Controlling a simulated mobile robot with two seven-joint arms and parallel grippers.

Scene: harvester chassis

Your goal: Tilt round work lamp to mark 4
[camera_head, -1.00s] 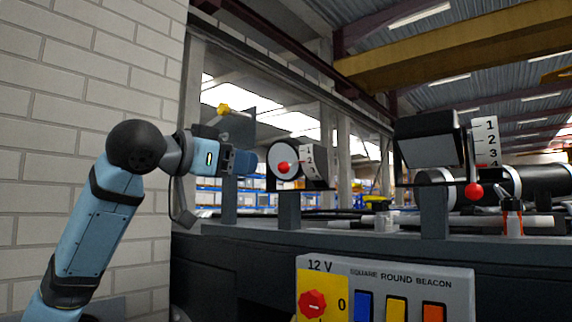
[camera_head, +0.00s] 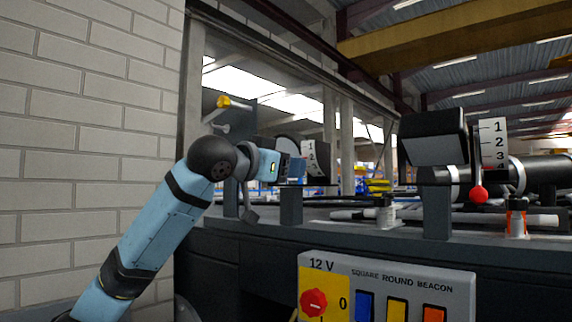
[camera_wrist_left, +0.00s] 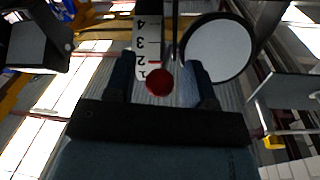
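The round work lamp (camera_head: 288,143) stands on its post left of centre in the head view, mostly hidden behind my left gripper (camera_head: 298,168). Its white number plate (camera_head: 316,158) shows just right of the gripper. In the left wrist view the pale round lamp face (camera_wrist_left: 218,55) is beside the plate (camera_wrist_left: 147,38), numbered 1 to 4, with a short red line near the 2. The lamp's red knob (camera_wrist_left: 158,82) lies between the two fingers of my left gripper (camera_wrist_left: 160,82). The fingers are open, with a gap on each side of the knob. My right gripper is not in view.
A square lamp (camera_head: 433,137) with its own number plate (camera_head: 493,143) and red knob (camera_head: 478,193) stands to the right. A switch panel (camera_head: 390,270) is below in front. A brick wall (camera_head: 80,120) is at the left.

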